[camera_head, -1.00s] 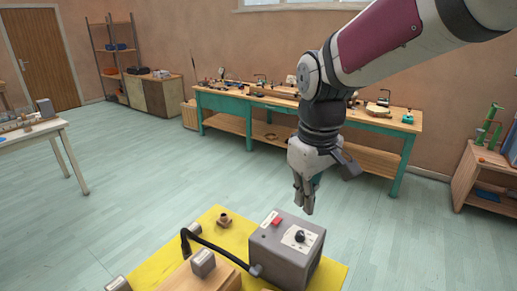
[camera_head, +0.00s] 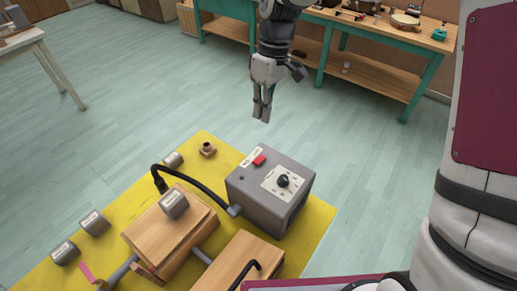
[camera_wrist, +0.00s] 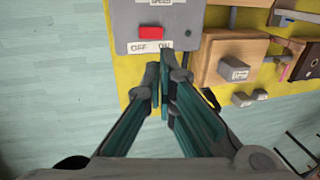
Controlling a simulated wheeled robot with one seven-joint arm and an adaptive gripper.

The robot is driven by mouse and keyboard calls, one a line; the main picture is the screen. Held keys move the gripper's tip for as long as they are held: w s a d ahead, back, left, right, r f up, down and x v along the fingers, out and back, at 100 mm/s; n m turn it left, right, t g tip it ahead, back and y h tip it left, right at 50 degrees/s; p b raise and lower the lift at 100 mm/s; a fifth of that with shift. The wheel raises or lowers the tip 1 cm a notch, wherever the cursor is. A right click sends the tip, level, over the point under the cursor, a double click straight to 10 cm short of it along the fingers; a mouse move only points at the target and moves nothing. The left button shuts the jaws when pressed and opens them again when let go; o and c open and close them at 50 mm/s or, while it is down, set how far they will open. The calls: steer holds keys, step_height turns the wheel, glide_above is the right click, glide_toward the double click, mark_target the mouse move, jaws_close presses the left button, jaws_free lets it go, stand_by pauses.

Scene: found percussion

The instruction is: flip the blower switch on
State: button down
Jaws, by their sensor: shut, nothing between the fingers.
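The blower box (camera_head: 262,210) is a grey case on a yellow surface. A red switch (camera_head: 259,160) and a round black dial (camera_head: 283,181) are on its top. In the wrist view the red switch (camera_wrist: 150,32) sits above a label reading OFF on the left and ON on the right. I cannot tell clearly which way the switch is set. My gripper (camera_head: 261,118) is shut and empty, fingers pointing down. In the head view it is just beyond the box. In the wrist view its fingertips (camera_wrist: 162,68) appear just below the label, apart from the switch.
A black hose (camera_head: 197,183) curves from the box to the left. Wooden blocks (camera_head: 170,232) and several grey labelled pieces stand on the yellow surface (camera_head: 318,225). A teal workbench (camera_head: 405,78) is at the back. The floor (camera_head: 110,120) between is clear.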

mark_target(256, 161)
steer(key=shift+f, duration=0.1)
steer(key=f+p, duration=0.1)
steer(key=f, duration=0.3)
steer(key=s+a+f+p, duration=0.1)
steer(key=f, duration=0.4)
steer(key=s+f+p, duration=0.1)
steer(key=f, duration=0.3)
steer(key=shift+s+a+f, duration=0.2)
steer(key=shift+a+f, duration=0.05)
steer(key=shift+a, duration=0.1)
steer(key=shift+w, duration=0.1)
